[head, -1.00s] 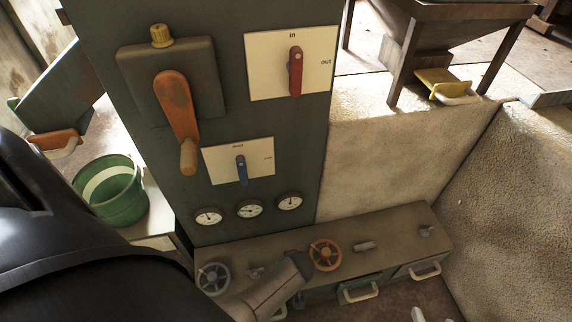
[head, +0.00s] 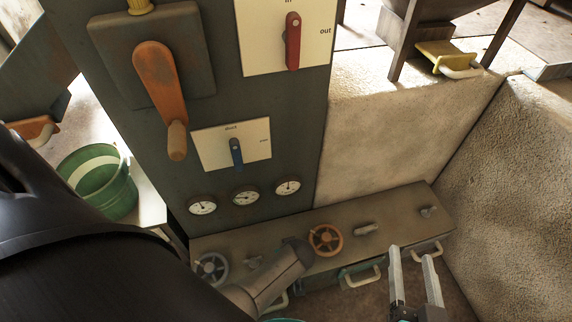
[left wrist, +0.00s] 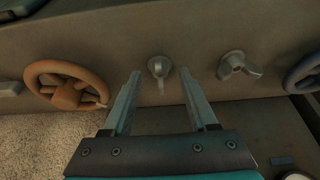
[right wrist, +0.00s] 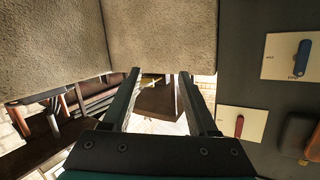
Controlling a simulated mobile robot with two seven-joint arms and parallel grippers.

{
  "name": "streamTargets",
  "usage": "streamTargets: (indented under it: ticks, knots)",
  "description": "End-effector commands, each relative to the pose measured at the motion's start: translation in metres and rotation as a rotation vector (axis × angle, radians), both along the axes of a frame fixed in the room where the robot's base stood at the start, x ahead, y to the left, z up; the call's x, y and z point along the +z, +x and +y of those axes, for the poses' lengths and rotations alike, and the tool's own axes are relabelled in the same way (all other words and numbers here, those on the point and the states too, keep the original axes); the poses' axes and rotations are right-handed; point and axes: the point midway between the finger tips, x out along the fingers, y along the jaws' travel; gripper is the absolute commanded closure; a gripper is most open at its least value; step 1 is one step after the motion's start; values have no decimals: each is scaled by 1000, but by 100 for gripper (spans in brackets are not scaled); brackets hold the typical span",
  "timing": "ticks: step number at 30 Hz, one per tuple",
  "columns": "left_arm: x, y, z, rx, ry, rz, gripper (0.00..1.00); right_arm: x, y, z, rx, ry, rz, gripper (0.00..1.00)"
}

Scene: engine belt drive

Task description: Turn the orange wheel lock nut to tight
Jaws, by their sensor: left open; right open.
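The orange wheel (head: 325,240) lies on the low grey bench and also shows at left in the left wrist view (left wrist: 67,86). Beside it in that view is a small grey nut with a short tab (left wrist: 159,64); my arm hides it in the head view. My left gripper (left wrist: 160,73) is open, its fingertips on either side of this nut in the picture; contact cannot be told. A winged nut (left wrist: 238,66) sits farther right, by the grey wheel (head: 211,268). My right gripper (head: 411,252) is open and empty, in front of the bench's right part.
A lever-like fitting (head: 366,229) and another knob (head: 428,211) sit on the bench right of the orange wheel. Drawers with pale handles (head: 361,278) face front. Behind stands a dark panel with gauges (head: 245,196) and levers. A green bucket (head: 104,190) is at left.

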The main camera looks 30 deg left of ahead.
Motion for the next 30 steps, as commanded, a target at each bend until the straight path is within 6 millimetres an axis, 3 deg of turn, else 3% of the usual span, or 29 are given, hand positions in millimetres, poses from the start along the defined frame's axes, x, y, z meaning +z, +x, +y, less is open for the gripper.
streamTargets:
  ticks: [20, 30]
  knots:
    - [-7, -1, -4, 2, 0, -1, 41, 8, -5, 6, -4, 67, -101, 41]
    - [-7, -1, -3, 2, 0, -1, 78, 8, -5, 6, -5, 67, -100, 41]
